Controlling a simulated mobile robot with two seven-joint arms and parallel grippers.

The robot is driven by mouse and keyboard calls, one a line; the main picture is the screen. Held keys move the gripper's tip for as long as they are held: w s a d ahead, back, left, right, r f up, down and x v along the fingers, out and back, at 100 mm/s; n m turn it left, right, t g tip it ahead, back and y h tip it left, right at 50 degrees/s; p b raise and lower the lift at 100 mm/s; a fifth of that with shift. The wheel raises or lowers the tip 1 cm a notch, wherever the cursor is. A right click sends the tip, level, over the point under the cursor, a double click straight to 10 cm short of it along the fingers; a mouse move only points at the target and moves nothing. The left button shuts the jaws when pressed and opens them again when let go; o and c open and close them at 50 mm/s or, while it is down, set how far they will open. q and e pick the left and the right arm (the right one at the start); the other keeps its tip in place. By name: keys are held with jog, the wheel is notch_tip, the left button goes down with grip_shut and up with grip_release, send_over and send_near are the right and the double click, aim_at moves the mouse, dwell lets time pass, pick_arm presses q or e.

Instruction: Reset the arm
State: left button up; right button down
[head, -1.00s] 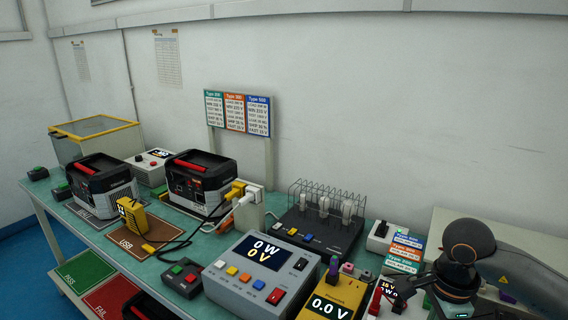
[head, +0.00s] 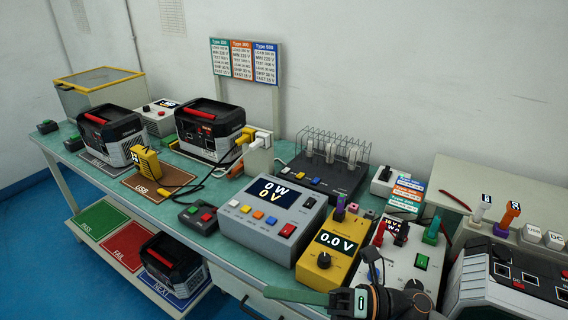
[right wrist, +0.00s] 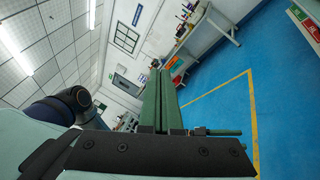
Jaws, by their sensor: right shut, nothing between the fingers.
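My right gripper (head: 268,291) is at the bottom of the head view, pointing left, in front of the bench's front edge and the yellow meter. Its green fingers are shut with nothing between them. The right wrist view also shows the closed green fingers (right wrist: 160,75), with open room and blue floor beyond. My left gripper is not in view.
The green bench (head: 222,250) holds a grey load box (head: 262,230), a yellow meter (head: 322,265), two black power stations (head: 208,128) and a bulb rack (head: 325,182). Another power station (head: 172,262) sits on the lower shelf. Blue floor (head: 30,240) is clear at left.

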jog(key=w+d+f+m+t+h, duration=0.3)
jog(key=d+f+m+t+h, duration=0.3)
jog(key=m, duration=0.7)
jog(key=w+d+f+m+t+h, duration=0.35)
jog(key=f+m+t+h, duration=0.2)
jog(key=m+t, duration=0.6)
jog(key=s+d+f+m+g+h, duration=0.2)
jog(key=s+f+m+g, duration=0.3)
jog(key=f, duration=0.5)
jog(key=s+d+f+m+g+h, duration=0.3)
jog(key=s+d+f+m+g, duration=0.2)
jog(key=s+f+m, duration=0.4)
jog(key=shift+s+d+f+h, duration=0.25)
jog(key=shift+s+f+h, duration=0.1)
jog(key=shift+s+f, duration=0.2)
